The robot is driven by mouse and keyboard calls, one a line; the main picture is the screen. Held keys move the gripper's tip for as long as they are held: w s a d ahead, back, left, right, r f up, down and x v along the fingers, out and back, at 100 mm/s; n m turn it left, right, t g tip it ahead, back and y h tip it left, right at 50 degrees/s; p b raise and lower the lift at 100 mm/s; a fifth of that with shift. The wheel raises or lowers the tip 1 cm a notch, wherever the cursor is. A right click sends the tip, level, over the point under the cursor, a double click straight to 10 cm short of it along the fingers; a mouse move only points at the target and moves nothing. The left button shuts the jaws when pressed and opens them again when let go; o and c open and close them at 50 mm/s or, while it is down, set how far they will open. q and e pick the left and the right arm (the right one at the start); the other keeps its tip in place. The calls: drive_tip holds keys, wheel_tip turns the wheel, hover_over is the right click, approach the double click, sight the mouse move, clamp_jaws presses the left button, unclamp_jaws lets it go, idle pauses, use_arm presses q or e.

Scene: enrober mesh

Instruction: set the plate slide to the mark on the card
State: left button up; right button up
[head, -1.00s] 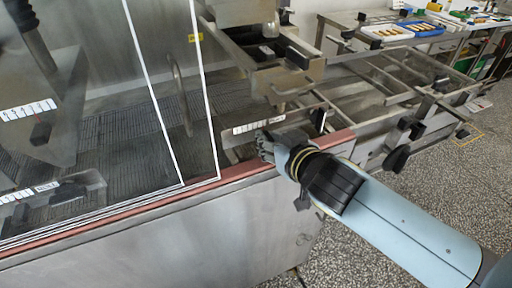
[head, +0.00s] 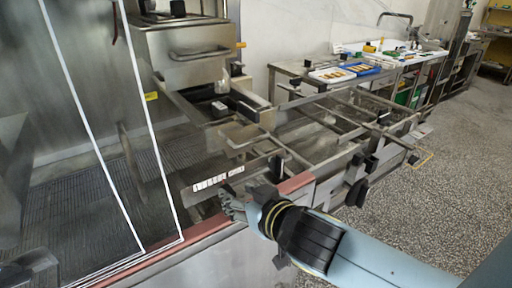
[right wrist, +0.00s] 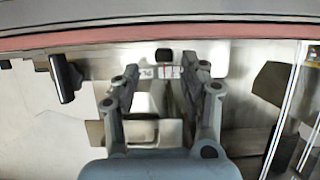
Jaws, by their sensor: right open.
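The white scale card (head: 217,180) is on a metal plate just inside the red-edged rail of the machine. A black knob (head: 276,166) stands to the right of the card. My right gripper (head: 229,204) is just in front of and below the card, open, with nothing seen between its fingers. In the right wrist view the open fingers (right wrist: 163,78) frame the card (right wrist: 152,72), which has a thin red mark. A small black block (right wrist: 164,55) sits at the card's edge, and a black handle (right wrist: 66,80) is to the left. My left gripper is not in view.
A glass panel with white edges (head: 135,150) stands left of my right gripper. The red rail (head: 205,230) runs below it. Metal frames with black knobs (head: 355,192) extend right. A bench with trays (head: 335,75) is at the back; speckled floor at right is clear.

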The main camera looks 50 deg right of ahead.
drive_tip(key=v, duration=0.9)
drive_tip(key=shift+s, duration=0.25)
drive_tip(key=s+f+n+g+y+b, duration=0.1)
drive_tip(key=s+f+g+b, duration=0.15)
drive_tip(key=f, duration=1.05)
drive_tip(key=s+f+n+g+b, duration=0.15)
drive_tip(key=s+f+b, duration=0.25)
drive_tip(key=f, duration=1)
drive_tip(key=s+f+g+y+b, duration=0.1)
drive_tip(key=s+f+g+b, duration=0.2)
drive_tip(key=f, duration=1)
drive_tip(key=s+d+f+g+b, duration=0.2)
drive_tip(key=s+f+g+b, duration=0.3)
drive_tip(key=s+f, duration=1.3)
drive_tip(key=shift+f+n+b, duration=0.35)
drive_tip(key=shift+f+b, duration=0.1)
drive_tip(key=shift+b, duration=0.2)
drive_tip(key=shift+s+d, duration=0.1)
